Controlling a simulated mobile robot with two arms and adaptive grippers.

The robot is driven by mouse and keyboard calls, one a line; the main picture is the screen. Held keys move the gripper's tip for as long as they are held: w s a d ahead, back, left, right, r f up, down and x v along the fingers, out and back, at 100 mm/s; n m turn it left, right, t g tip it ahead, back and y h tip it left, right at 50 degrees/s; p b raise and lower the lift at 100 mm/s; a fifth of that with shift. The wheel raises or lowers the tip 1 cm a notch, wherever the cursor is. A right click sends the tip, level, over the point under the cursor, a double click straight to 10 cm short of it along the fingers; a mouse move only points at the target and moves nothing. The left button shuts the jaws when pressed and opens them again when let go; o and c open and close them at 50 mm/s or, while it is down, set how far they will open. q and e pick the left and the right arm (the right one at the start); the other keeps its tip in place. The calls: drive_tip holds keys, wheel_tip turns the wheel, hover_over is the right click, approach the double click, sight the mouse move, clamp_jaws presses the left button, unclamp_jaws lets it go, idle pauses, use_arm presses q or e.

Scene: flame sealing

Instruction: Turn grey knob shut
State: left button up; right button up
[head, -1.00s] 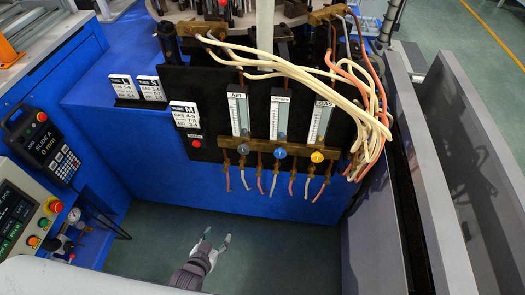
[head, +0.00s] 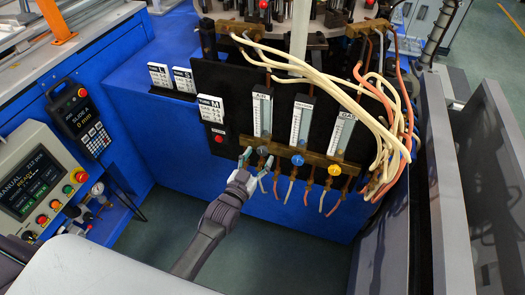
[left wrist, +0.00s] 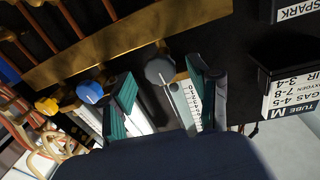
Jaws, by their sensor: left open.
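The grey knob (head: 262,151) is the leftmost of three knobs on the brass manifold in the head view. In the left wrist view the grey knob (left wrist: 160,71) shows between the two green-padded fingers. My left gripper (head: 257,161) is open, with one finger on each side of the grey knob. In the left wrist view a gap shows between the knob and each finger of the left gripper (left wrist: 162,84). I cannot tell how deep the knob sits between the fingertips. My right gripper is not in view.
The blue knob (head: 297,159) and yellow knob (head: 334,169) sit to the right on the brass manifold (head: 316,158). Flow tubes rise above them and thin hoses hang below. A control panel (head: 38,182) stands at left. Cream hoses (head: 345,95) loop at right.

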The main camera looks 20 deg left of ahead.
sight(261, 153)
use_arm(q)
drive_tip(key=shift+w+d, duration=0.15)
drive_tip(key=shift+w, duration=0.65)
drive_tip(key=shift+w+d, duration=0.1)
drive_tip(key=shift+w, duration=0.65)
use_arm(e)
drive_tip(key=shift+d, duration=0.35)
use_arm(q)
drive_tip(key=c, duration=1.2)
drive_tip(key=shift+o, duration=0.2)
drive_tip(key=shift+r+m+p, duration=0.1)
drive_tip(key=shift+m+p, duration=0.2)
drive_tip(key=o, duration=1.2)
drive_tip(key=shift+c, duration=0.2)
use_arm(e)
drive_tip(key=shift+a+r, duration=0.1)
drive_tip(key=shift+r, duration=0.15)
use_arm(q)
drive_tip(key=shift+s, duration=0.1)
drive_tip(key=s+a, duration=0.1)
drive_tip(key=s, duration=1)
drive_tip(key=shift+s+a, duration=0.35)
drive_tip(key=shift+s, duration=0.05)
